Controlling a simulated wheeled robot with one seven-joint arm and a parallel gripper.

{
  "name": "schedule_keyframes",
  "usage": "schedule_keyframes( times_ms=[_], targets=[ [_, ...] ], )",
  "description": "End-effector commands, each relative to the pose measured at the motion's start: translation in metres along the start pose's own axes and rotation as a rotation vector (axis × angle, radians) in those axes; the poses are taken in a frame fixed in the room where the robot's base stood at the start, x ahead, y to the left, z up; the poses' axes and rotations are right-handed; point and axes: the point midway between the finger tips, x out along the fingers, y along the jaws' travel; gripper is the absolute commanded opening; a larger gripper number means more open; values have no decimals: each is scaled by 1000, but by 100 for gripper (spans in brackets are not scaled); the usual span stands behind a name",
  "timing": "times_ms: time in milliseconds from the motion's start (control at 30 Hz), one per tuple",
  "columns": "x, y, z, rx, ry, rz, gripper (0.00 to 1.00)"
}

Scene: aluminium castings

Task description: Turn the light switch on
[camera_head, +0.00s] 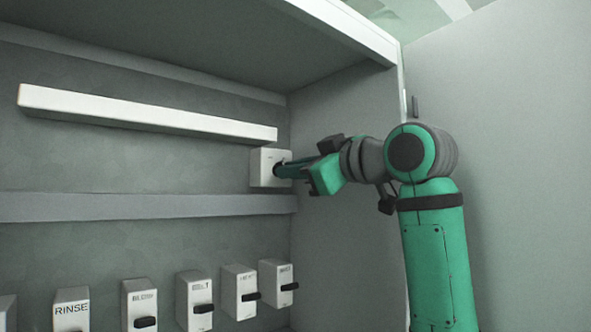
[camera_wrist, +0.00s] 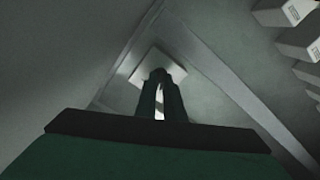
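The light switch (camera_head: 263,168) is a white square plate on the back wall, below the right end of a long white bar. It also shows in the wrist view (camera_wrist: 146,66) as a pale tilted plate. My gripper (camera_head: 279,170) is at the plate, its fingertips at or very near its face. In the wrist view my gripper (camera_wrist: 160,76) has its fingers close together at the tips, with a narrow bright gap lower between them. The fingers hide the middle of the plate, so the rocker or lever and its position cannot be seen.
The long white bar (camera_head: 140,115) runs just above and left of the plate. A grey rail (camera_head: 140,206) crosses the wall below it. Several labelled white boxes with black levers, one marked RINSE (camera_head: 71,309), line the lower wall. A side wall (camera_head: 345,240) stands close on the right.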

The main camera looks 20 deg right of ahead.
Motion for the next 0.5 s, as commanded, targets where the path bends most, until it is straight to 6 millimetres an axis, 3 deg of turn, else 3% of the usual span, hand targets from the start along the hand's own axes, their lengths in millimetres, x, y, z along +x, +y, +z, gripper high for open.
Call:
schedule_keyframes(
  times_ms=[500],
  targets=[
    [-2,2,-1,32,2,4,0]
  ],
)
